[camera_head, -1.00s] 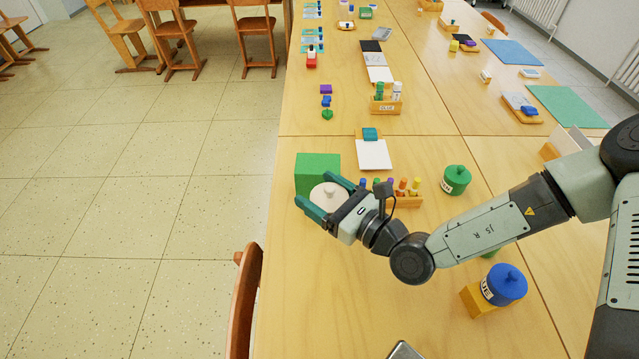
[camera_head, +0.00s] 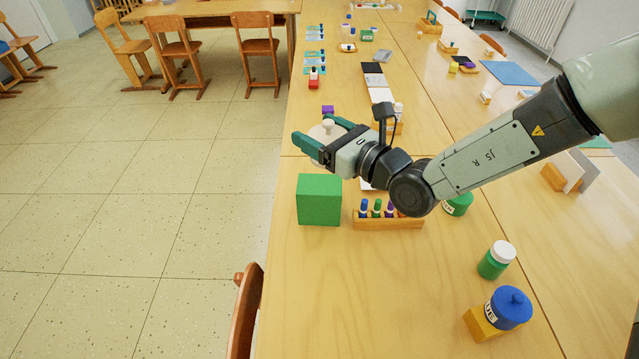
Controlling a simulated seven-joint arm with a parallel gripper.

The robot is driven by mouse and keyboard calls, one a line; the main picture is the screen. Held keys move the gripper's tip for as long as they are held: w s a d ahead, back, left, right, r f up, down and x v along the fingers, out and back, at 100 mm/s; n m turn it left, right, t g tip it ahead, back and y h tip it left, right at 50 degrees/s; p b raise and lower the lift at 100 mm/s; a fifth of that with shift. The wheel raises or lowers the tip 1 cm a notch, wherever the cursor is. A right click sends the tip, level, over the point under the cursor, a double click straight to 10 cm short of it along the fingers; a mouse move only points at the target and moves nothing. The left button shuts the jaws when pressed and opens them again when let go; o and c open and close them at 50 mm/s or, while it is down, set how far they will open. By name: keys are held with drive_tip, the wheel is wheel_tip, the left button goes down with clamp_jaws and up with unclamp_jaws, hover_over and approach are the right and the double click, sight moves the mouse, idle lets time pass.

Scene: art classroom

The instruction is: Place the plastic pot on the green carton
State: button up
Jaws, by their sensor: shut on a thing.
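The green carton (camera_head: 319,203) is a plain green box standing on the table near its left edge. My gripper (camera_head: 314,140) is shut on a white plastic pot (camera_head: 326,129) with a knobbed lid. The fingers lie on either side of the pot and hide part of its body. The pot appears upright and shows above the carton in the picture, apart from it. I cannot tell exactly how high it is or whether it is over the carton's top.
A wooden rack (camera_head: 390,222) with several coloured markers stands just right of the carton. A green pot (camera_head: 459,203), a white-lidded green jar (camera_head: 496,260) and a blue-lidded pot (camera_head: 507,307) on a yellow block stand further right. Bare table (camera_head: 350,300) lies in front.

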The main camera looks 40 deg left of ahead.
drive_tip(key=w+a+r, duration=0.1)
drive_tip(key=w+a, duration=0.3)
drive_tip(key=a, duration=0.3)
hover_over(314, 180)
wheel_tip(314, 180, down, 11)
drive_tip(key=shift+r, duration=0.15)
drive_tip(key=shift+f, duration=2.05)
drive_tip(key=shift+f, duration=0.2)
drive_tip(key=o, duration=1.2)
drive_tip(key=shift+o, duration=0.2)
drive_tip(key=shift+r, duration=0.1)
drive_tip(key=d, duration=1.2)
